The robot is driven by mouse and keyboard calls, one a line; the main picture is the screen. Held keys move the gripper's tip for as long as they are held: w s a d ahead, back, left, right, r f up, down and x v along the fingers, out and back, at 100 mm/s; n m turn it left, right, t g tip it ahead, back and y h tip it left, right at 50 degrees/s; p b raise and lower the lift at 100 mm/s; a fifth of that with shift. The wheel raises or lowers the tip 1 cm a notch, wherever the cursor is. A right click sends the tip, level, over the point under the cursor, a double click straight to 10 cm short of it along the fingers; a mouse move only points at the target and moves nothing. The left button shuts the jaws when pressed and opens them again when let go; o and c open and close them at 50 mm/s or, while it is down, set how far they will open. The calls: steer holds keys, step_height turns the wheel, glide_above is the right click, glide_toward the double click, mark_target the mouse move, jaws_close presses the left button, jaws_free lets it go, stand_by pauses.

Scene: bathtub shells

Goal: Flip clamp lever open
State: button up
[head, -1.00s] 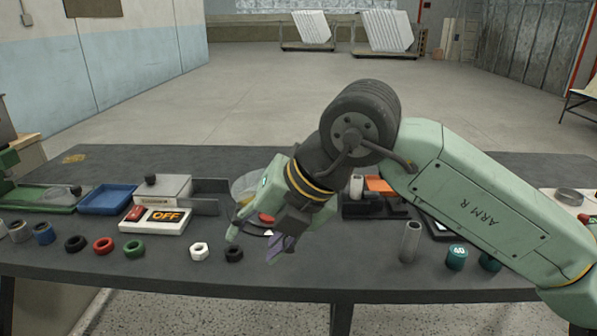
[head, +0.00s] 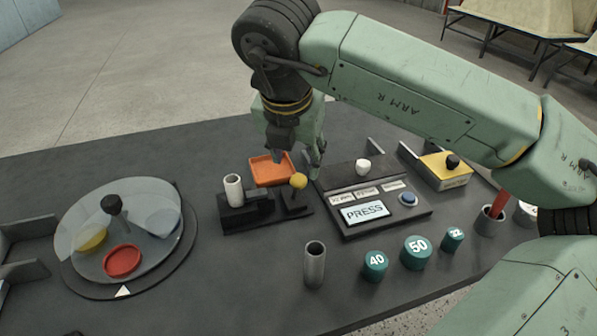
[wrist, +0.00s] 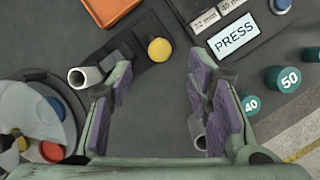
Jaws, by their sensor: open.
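The clamp (head: 236,212) is a black block on the dark table, left of the PRESS panel. A pale grey tube (head: 234,188) stands upright in it. Its lever, topped by a yellow ball knob (head: 299,181), is at the right end of the clamp. My gripper (head: 297,166) is open and points down, above and behind the knob in the head view. In the wrist view the yellow knob (wrist: 159,49) lies ahead of the gap between my purple-padded fingers (wrist: 160,82). The knob is not gripped. The tube (wrist: 85,76) shows just left of the left finger.
An orange tray (head: 266,174) lies behind the clamp. The PRESS panel (head: 346,230) is close on the right. A turntable with a clear cover (head: 80,212) stands left. A grey tube (head: 314,266) and teal numbered weights (head: 416,262) stand in front.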

mark_target(298, 177)
steer(key=p+x, duration=0.1)
steer(key=x, duration=0.8)
steer(key=shift+f+p, duration=0.15)
steer(key=shift+p, duration=0.15)
jaws_close()
stand_by(0.4)
